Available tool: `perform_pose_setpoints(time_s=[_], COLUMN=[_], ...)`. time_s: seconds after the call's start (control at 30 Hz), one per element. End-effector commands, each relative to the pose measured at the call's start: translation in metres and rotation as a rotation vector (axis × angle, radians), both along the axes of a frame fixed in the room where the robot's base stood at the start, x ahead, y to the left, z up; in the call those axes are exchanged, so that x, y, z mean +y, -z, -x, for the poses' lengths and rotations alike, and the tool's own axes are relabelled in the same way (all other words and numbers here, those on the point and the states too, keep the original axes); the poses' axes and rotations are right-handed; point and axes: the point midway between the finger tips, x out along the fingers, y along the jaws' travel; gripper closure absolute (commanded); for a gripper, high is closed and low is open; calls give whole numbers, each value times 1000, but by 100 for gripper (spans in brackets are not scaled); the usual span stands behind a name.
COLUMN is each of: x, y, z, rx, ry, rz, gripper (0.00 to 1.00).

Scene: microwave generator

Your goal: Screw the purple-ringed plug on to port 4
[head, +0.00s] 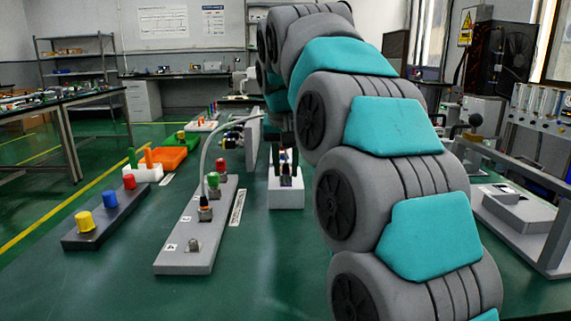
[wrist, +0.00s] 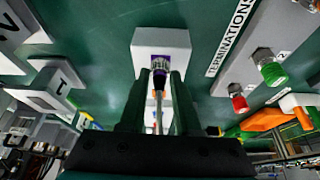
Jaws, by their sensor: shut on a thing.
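The purple-ringed plug (wrist: 158,64) is dark with a purple band, and its cable runs back between the fingers in the wrist view. It sits at a pale holder block (head: 287,198), also seen in the wrist view (wrist: 174,40). My gripper (head: 286,165) points down over the block, its two dark fingers (wrist: 158,82) shut on the plug. I cannot tell whether the plug is clear of the block. Port 4 (head: 193,245) is a bare metal connector at the near end of the grey termination board (head: 185,265), left of my gripper.
The board also bears an orange-ringed plug (head: 205,212) with a grey cable arching up, a green cap (head: 213,179) and a red cap (head: 221,165). A dark board (head: 95,235) with yellow, blue and red caps lies left. An orange tray (head: 165,157) stands behind.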

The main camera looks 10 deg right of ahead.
Motion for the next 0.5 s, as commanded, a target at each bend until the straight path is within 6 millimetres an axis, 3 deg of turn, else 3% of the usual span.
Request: perform_pose_setpoints(time_s=[0.5], x=[-5], y=[-3], z=[1], rx=[2], ry=[-415], rz=[-3], gripper=[100])
